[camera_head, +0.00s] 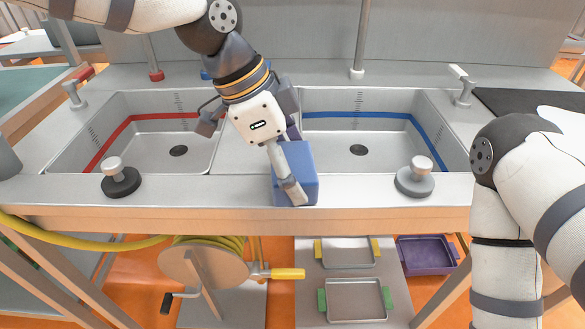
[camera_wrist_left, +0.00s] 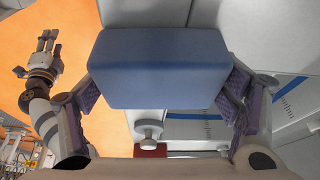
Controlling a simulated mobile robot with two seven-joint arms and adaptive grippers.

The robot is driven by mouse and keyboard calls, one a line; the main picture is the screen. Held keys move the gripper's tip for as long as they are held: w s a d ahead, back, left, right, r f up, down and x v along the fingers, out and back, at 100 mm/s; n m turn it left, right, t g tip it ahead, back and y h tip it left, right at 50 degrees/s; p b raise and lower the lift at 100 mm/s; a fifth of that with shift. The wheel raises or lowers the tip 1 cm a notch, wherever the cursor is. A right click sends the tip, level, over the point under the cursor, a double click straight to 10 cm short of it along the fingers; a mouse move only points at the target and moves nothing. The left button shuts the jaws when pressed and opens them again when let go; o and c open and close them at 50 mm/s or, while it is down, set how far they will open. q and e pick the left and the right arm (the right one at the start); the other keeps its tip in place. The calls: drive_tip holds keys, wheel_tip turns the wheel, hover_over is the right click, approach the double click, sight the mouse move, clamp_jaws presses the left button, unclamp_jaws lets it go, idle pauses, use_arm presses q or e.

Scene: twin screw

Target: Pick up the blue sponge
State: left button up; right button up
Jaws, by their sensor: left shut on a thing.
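The blue sponge (camera_head: 302,166) is a box-shaped block in front of the divider between the two sinks. My left gripper (camera_head: 291,162) is shut on it, with one finger across its near face and the other mostly hidden behind it. In the left wrist view the sponge (camera_wrist_left: 160,68) fills the space between the two purple finger pads of the left gripper (camera_wrist_left: 163,85). Whether the sponge touches the counter is hard to tell. My right gripper (camera_wrist_left: 46,48) shows small at the upper left of the wrist view, its opening unclear; it is out of the head view.
The left sink (camera_head: 110,160) has a red stripe and the right sink (camera_head: 400,155) a blue one. Two knobs (camera_head: 120,178) (camera_head: 415,177) stand on the front rim. Metal trays (camera_head: 355,300) and a purple bin (camera_head: 427,257) sit below, beside a hose reel (camera_head: 205,275).

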use_arm(q)
wheel_tip(320, 180, up, 3)
drive_tip(key=shift+f, duration=0.2)
drive_tip(key=s+d+r, duration=0.1)
drive_tip(key=r, duration=0.1)
drive_tip(key=s+d+r, duration=0.1)
drive_tip(key=s+r, duration=0.1)
drive_tip(key=r, duration=0.1)
drive_tip(key=s+r+p, duration=0.1)
drive_tip(key=r, duration=0.1)
drive_tip(key=shift+s+d+r, duration=0.15)
drive_tip(key=shift+s+d, duration=0.2)
drive_tip(key=shift+d, duration=0.05)
drive_tip(key=s+d+r, duration=0.3)
drive_tip(key=s+d, duration=0.1)
drive_tip(key=s, duration=0.3)
drive_tip(key=shift+s+d, duration=0.15)
drive_tip(key=shift+d, duration=0.1)
use_arm(e)
drive_tip(key=shift+w+r+t, duration=0.3)
drive_tip(key=shift+w+r, duration=0.35)
drive_tip(key=shift+w, duration=0.05)
